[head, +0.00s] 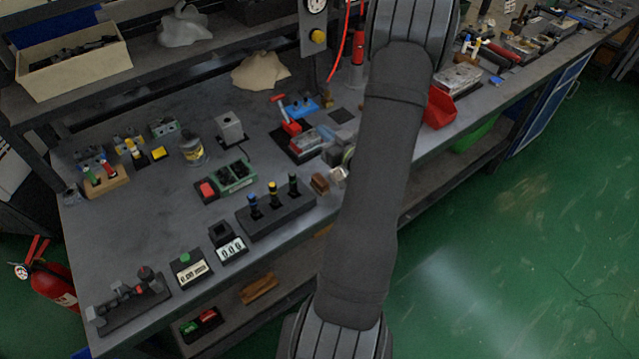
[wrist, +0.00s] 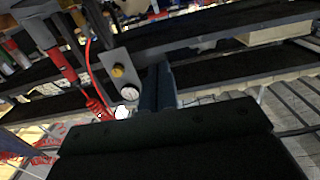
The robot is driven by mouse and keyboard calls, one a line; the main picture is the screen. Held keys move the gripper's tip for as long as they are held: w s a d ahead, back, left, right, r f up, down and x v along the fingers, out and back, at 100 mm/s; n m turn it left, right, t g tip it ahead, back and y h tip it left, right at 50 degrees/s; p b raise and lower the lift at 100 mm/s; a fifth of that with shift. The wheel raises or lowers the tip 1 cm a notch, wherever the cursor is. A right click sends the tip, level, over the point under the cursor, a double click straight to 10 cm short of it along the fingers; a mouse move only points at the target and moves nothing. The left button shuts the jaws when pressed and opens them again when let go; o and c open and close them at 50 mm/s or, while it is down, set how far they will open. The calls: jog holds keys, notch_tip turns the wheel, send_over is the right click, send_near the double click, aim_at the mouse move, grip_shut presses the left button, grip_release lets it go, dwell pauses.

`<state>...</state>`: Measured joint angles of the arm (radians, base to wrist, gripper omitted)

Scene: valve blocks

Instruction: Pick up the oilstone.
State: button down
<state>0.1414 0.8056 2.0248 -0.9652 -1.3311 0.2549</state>
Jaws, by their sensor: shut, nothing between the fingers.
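I cannot pick out the oilstone with certainty. A small brown block (head: 319,184) lies near the front edge of the bench in the head view, just left of my arm, and may be it. My gripper (wrist: 160,88) shows in the wrist view as dark fingers close together, with nothing seen between them. The brown block is not recognisable in the wrist view.
A black base with several valve knobs (head: 276,212) stands left of the brown block. A red-handled valve block (head: 297,143) is behind it. A grey gauge panel (head: 314,32) with a red hose rises at the back, also seen in the wrist view (wrist: 122,75). A red bin (head: 440,108) sits right.

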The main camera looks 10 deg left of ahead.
jog(key=c, duration=2.1)
grip_release()
jog(key=o, duration=0.8)
jog(key=shift+w, duration=0.1)
